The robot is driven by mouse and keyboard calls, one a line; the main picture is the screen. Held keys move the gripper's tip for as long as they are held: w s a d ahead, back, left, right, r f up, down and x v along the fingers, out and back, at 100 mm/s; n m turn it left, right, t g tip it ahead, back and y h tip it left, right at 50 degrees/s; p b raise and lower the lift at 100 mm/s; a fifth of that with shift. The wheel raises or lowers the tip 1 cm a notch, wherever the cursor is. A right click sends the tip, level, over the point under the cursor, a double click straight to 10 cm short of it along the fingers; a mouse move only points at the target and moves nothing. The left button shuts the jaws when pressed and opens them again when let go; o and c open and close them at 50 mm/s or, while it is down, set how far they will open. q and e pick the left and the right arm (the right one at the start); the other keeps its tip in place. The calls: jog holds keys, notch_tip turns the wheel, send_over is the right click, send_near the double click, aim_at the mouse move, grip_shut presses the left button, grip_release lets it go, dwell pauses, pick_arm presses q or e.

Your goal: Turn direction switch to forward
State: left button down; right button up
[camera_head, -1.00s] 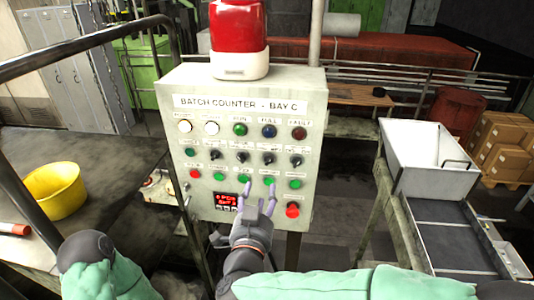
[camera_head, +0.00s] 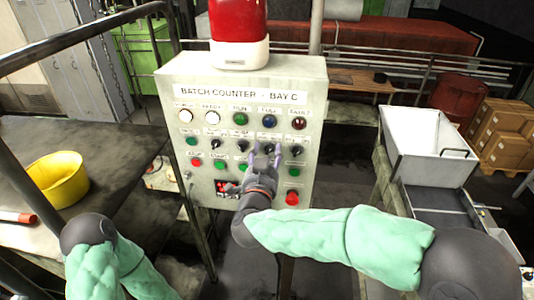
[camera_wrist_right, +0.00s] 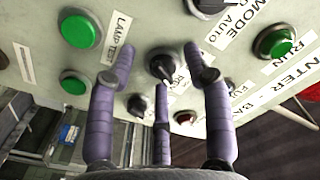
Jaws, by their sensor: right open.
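The grey control panel (camera_head: 310,110) stands in front of me with a row of black selector switches. One black switch (camera_head: 269,147), below the blue lamp, lies by my right gripper's fingertips; it also shows in the right wrist view (camera_wrist_right: 163,66). Its label is partly hidden, so I cannot read whether it is the direction switch. My right gripper (camera_head: 265,158) is open, with fingers on either side of this knob; contact cannot be told. It also shows in the right wrist view (camera_wrist_right: 161,57). My left gripper is out of view; only my left arm shows.
A neighbouring switch (camera_wrist_right: 209,4) has a MODE label. Green buttons (camera_wrist_right: 80,30) and a red mushroom button (camera_head: 292,198) sit close by. A red beacon (camera_head: 239,25) tops the panel. A yellow bucket (camera_head: 58,178) stands left and a white hopper (camera_head: 425,140) right.

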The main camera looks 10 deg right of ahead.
grip_shut()
